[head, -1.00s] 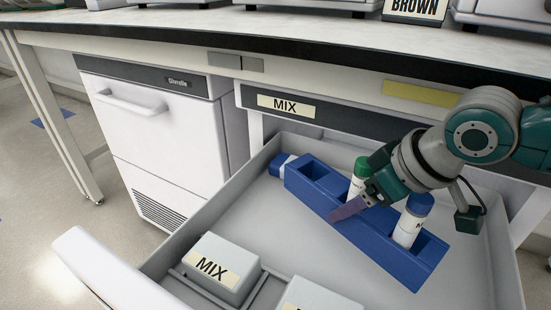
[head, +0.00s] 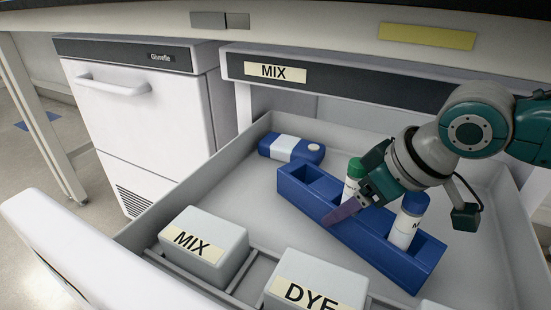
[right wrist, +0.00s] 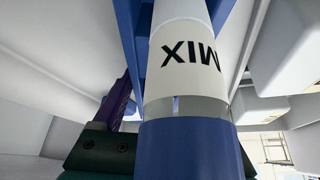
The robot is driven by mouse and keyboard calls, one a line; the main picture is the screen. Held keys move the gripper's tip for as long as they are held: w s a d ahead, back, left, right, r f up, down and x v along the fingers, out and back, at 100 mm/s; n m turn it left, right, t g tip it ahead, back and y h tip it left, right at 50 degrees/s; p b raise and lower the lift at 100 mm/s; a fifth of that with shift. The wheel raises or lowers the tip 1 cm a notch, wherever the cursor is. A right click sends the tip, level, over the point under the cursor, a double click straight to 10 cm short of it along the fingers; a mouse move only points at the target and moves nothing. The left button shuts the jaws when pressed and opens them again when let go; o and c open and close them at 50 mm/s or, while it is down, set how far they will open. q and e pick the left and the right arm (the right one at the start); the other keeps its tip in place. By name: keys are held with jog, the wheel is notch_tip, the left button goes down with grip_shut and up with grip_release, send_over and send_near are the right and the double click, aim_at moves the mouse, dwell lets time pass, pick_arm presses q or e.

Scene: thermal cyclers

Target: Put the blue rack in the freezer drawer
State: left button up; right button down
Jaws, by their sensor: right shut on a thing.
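The blue rack (head: 377,245) is inside the open grey drawer (head: 247,150) under the counter, in the head view. It holds a green-capped tube (head: 351,182) near its middle and a blue-capped bottle (head: 407,222) towards its right end. My right gripper (head: 352,206) is shut on the rack, one purple finger outside its near wall. The other finger is mostly hidden. In the right wrist view the bottle (right wrist: 190,60), marked MIX, fills the middle and hides much of the rack (right wrist: 130,40). I cannot tell whether the rack touches the drawer floor. My left gripper is out of view.
White boxes labelled MIX (head: 205,248) and DYE (head: 318,285) sit at the front. A white appliance (head: 135,120) stands left.

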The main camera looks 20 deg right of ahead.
jog(key=shift+w+r, duration=0.15)
grip_release()
jog(key=shift+f, duration=0.2)
jog(key=shift+r, duration=0.4)
jog(key=p+v, duration=0.6)
jog(key=v, duration=0.5)
jog(key=shift+s+d+r, duration=0.15)
jog(key=shift+s+r, duration=0.05)
jog(key=shift+s, duration=0.1)
